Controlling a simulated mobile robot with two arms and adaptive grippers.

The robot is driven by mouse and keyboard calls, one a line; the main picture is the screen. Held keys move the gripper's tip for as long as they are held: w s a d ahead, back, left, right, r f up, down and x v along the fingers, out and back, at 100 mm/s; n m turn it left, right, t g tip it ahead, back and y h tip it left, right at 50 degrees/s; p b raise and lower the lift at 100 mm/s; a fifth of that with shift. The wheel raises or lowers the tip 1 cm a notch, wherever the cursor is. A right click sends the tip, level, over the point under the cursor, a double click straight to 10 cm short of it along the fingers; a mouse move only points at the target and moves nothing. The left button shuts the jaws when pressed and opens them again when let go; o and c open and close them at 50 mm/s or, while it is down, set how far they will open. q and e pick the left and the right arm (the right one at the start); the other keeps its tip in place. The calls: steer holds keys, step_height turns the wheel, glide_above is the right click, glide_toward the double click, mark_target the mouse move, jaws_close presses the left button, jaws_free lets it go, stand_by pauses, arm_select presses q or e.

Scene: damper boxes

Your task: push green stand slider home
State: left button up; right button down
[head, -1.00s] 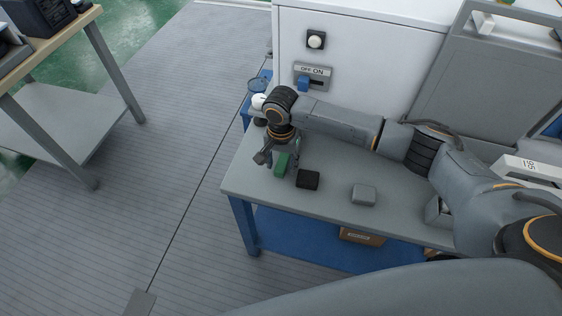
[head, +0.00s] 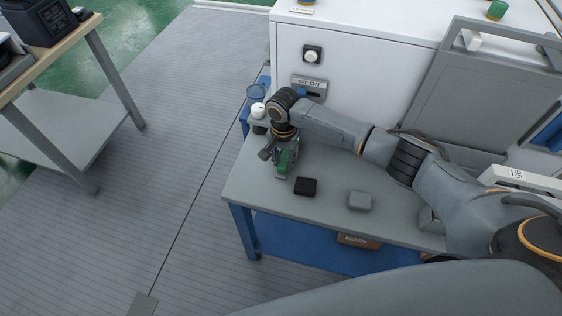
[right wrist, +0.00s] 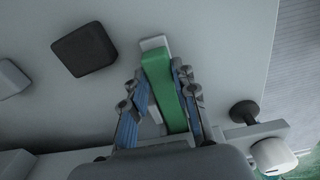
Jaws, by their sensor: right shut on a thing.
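The green slider (right wrist: 165,88) is a long green bar that lies between the two fingers of my right gripper (right wrist: 162,98). It also shows in the head view (head: 284,161), under my right wrist near the left end of the grey bench. A pale grey end piece (right wrist: 154,43) shows at the bar's far tip in the right wrist view. My right gripper (head: 281,157) points down and is shut on the green slider. The fingers and wrist hide much of the stand, so I cannot tell how far in the slider sits. My left gripper is out of view.
A black block (head: 306,186) and a grey block (head: 360,201) lie on the bench (head: 330,218) right of the gripper. A white cabinet (head: 370,60) with an OFF/ON switch stands behind. A white round-topped item (head: 258,110) stands close left. The bench front is clear.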

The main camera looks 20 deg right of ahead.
steer(key=shift+w+d+r, duration=0.1)
steer(key=shift+w+r, duration=0.05)
steer(key=shift+w, duration=0.05)
steer(key=c, duration=1)
jaws_free()
steer(key=shift+c, duration=0.2)
step_height(320, 180, up, 12)
steer(key=shift+f, duration=0.2)
